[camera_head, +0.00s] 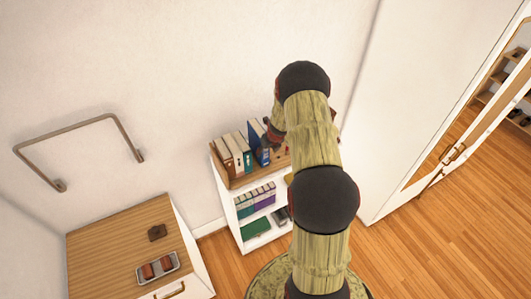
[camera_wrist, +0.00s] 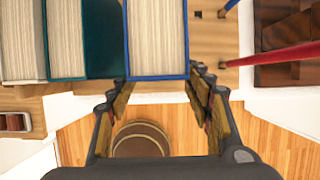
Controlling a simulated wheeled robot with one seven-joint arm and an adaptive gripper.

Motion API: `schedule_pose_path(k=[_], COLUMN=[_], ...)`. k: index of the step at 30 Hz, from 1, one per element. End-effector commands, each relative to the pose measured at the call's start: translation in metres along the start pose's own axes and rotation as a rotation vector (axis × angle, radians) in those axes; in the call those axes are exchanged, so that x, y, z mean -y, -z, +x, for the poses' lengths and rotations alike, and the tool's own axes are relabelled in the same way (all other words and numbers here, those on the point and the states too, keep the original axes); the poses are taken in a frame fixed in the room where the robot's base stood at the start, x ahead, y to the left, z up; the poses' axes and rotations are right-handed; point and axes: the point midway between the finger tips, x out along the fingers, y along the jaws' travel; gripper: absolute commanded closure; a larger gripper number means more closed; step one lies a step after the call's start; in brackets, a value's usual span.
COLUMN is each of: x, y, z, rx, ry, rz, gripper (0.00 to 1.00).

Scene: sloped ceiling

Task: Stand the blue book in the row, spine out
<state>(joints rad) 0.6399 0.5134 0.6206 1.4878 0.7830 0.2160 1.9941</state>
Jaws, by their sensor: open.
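The blue book (camera_head: 258,142) stands on the top board of the small white shelf, at the right end of a row of books (camera_head: 233,152). In the wrist view the blue book (camera_wrist: 157,38) shows its pale page block edged in blue, with a blue edge facing my gripper. A teal book (camera_wrist: 103,40) stands directly to its left. My gripper (camera_wrist: 158,86) is open, its two fingers apart on either side of the blue book's near end. I cannot tell whether they touch it.
Bare wooden board and a red bar (camera_wrist: 275,54) lie right of the blue book. The white shelf (camera_head: 236,213) has lower boards with binders. A wooden-topped cabinet (camera_head: 110,240) with a tray (camera_head: 158,268) stands at left. A wall rail (camera_head: 85,128) is above it.

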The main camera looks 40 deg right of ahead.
Motion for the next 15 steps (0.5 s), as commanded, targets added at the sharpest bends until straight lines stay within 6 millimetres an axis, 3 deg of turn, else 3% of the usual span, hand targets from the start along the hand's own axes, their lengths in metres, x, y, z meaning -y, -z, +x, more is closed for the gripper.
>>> schedule_pose_path(k=[9,15], x=[0.001,0.0], y=[-0.001,0.0], z=[-0.065,-0.085], rx=[0.002,0.0], ry=[0.001,0.0], rz=[0.001,0.001], gripper=[0.49,0.49])
